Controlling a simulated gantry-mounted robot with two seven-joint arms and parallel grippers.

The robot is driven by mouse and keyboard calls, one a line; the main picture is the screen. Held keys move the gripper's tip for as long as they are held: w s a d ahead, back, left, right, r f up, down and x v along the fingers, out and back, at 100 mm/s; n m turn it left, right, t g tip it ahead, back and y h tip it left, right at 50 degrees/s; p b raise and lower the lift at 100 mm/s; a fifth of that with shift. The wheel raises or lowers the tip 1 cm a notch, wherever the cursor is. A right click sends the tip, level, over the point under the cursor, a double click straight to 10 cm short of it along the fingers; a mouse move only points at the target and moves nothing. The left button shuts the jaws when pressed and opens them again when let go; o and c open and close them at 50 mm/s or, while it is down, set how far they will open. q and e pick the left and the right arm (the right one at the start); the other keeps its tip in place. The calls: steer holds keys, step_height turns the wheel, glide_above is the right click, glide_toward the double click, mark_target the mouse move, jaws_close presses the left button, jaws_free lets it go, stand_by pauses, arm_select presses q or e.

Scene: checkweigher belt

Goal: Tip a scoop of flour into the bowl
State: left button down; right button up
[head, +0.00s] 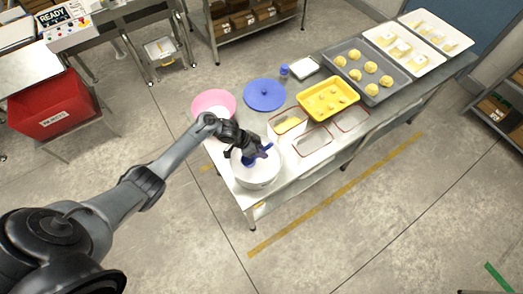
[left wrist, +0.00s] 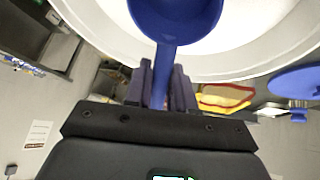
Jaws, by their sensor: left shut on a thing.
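My left gripper (head: 257,153) is shut on the handle of a blue scoop (head: 249,161), over the white round tub (head: 256,184) at the near left end of the steel table. In the left wrist view the scoop (left wrist: 172,18) shows large, its handle between the fingers (left wrist: 161,88), with the tub's rim (left wrist: 240,68) and pale inside behind it. I see no flour on the scoop, but part of it is cut off. My right gripper is not in view.
A blue round lid (head: 264,94) lies behind the tub. A grey dough tray (head: 367,68) and white trays stand further back. A blue-capped jar (head: 284,72) stands near the lid.

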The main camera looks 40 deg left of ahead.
arm_select(q)
steer(key=shift+f+b, duration=2.25)
steer(key=shift+f, duration=0.95)
steer(key=shift+r, duration=0.15)
steer(key=shift+r+p, duration=0.5)
steer(key=shift+p, duration=0.15)
step_height(320, 180, up, 5)
steer(key=p, duration=0.5)
steer(key=shift+r, duration=0.15)
step_height(320, 180, up, 6)
steer(key=p, duration=0.6)
